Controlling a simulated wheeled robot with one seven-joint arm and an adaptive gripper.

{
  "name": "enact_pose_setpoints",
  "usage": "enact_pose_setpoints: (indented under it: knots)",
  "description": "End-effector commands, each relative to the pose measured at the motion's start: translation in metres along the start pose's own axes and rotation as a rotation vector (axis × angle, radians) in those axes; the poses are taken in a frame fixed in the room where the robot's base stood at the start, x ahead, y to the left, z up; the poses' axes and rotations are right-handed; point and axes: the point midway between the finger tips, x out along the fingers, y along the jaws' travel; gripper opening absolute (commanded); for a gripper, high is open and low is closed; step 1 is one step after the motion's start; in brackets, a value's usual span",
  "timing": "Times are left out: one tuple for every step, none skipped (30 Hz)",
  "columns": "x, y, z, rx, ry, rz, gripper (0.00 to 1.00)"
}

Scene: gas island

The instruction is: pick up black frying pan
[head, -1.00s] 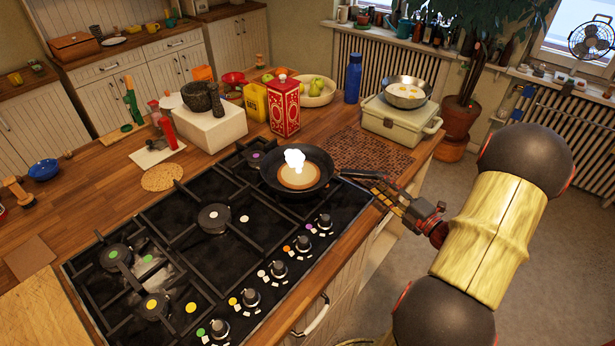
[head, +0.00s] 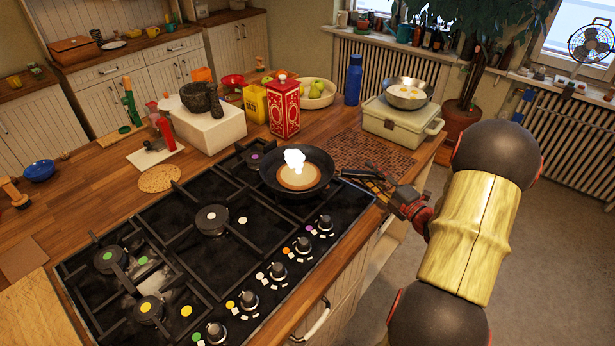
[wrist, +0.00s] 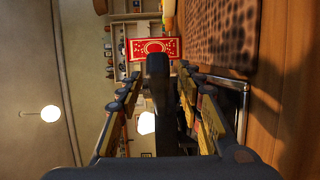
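The black frying pan (head: 268,174) sits on the back right burner of the gas hob, with a pancake (head: 298,178) and a white blob in it. Its handle points right, over the hob's edge. My gripper (head: 372,182) is at the handle, to the right of the pan. In the wrist view, the dark handle (wrist: 158,82) lies between the two spread fingers of my gripper (wrist: 162,100), with gaps visible on both sides. The fingers look open. The handle's far end is partly hidden by the gripper in the head view.
The gas hob (head: 180,262) has several knobs along its front edge. A brown mat (head: 365,150) lies behind the handle. A red tin (head: 284,108), a blue bottle (head: 353,80) and a pale case (head: 400,120) bearing a metal pan (head: 408,98) stand farther back.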

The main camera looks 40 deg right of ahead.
Motion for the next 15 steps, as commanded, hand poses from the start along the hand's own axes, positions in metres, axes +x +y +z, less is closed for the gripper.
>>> enact_pose_setpoints:
  knots:
    - [-0.0001,0.0001,0.0000,0.000,0.000,0.000,0.36]
    - [-0.0002,0.0001,-0.0001,0.000,0.000,0.000,0.35]
    - [-0.0002,0.0001,-0.0001,0.000,0.000,0.000,0.32]
    - [-0.0002,0.0001,-0.0001,0.000,0.000,0.000,0.31]
    - [-0.0002,0.0001,-0.0002,0.000,0.000,0.000,0.29]
    - [-0.0003,0.0001,-0.0002,0.000,0.000,0.000,0.27]
    - [-0.0003,0.0001,-0.0002,0.000,0.000,0.000,0.25]
    - [-0.0003,0.0001,-0.0002,0.000,0.001,0.000,0.23]
    - [-0.0003,0.0000,-0.0003,0.000,0.001,0.000,0.21]
    - [-0.0003,0.0000,-0.0003,0.000,0.001,0.000,0.19]
    - [-0.0003,0.0000,-0.0003,0.000,0.001,0.000,0.18]
    - [-0.0003,0.0000,-0.0003,0.000,0.001,0.000,0.15]
    - [-0.0003,0.0000,-0.0003,0.000,0.001,0.000,0.14]
    - [-0.0003,0.0000,-0.0003,0.000,0.001,0.000,0.12]
    - [-0.0003,-0.0001,-0.0003,0.000,0.001,0.000,0.10]
